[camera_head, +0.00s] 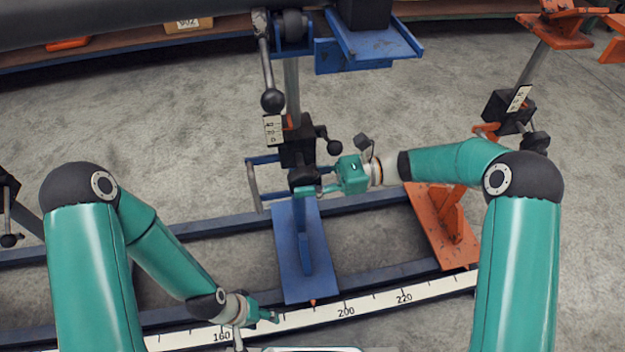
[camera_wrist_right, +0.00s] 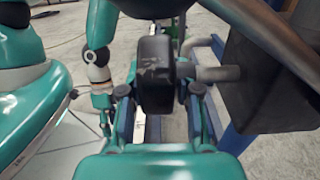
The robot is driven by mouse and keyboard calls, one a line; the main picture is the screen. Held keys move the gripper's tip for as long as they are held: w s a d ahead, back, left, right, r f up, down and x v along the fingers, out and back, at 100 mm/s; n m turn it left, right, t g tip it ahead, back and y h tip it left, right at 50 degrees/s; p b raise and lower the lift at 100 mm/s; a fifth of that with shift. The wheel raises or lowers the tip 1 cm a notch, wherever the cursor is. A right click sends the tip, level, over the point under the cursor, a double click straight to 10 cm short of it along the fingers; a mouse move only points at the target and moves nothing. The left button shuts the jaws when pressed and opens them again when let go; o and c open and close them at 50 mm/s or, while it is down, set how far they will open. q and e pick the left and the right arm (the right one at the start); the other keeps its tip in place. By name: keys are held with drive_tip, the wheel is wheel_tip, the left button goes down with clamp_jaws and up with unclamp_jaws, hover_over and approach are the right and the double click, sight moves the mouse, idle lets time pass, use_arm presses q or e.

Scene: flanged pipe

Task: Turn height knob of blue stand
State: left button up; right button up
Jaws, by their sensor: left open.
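The blue stand (camera_head: 303,265) stands on the rails in the middle of the head view, with a black clamp block on its post. Its black height knob (camera_head: 303,178) sits low on the post. My right gripper (camera_head: 308,190) reaches it from the right. In the right wrist view the black knob (camera_wrist_right: 155,75) lies between the two fingers of my right gripper (camera_wrist_right: 160,95), with a narrow gap visible on its right side. My left gripper (camera_head: 272,317) is open and empty, low over the scale, apart from the stand.
An orange stand (camera_head: 440,225) stands to the right on the same rails. A white scale (camera_head: 375,308) runs along the front. A dark pipe (camera_head: 130,20) crosses the top left. A ball-ended lever (camera_head: 272,100) hangs beside the post. Floor behind the rails is clear at left.

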drive_tip(key=shift+w, duration=0.1)
clamp_jaws()
drive_tip(key=shift+r+p, duration=0.2)
drive_tip(key=shift+p, duration=0.1)
drive_tip(key=h+p, duration=0.1)
drive_tip(key=p, duration=0.2)
drive_tip(key=h+p, duration=0.2)
drive_tip(key=p, duration=0.1)
drive_tip(key=shift+w+r+t+p, duration=0.1)
drive_tip(key=shift+r+t+p, duration=0.2)
drive_tip(key=shift+r, duration=0.05)
drive_tip(key=shift+f+h+p, duration=0.25)
drive_tip(key=shift+h+p, duration=0.1)
drive_tip(key=shift+h, duration=0.15)
drive_tip(key=shift+d+f, duration=0.1)
drive_tip(key=o, duration=0.6)
unclamp_jaws()
drive_tip(key=shift+f, duration=0.1)
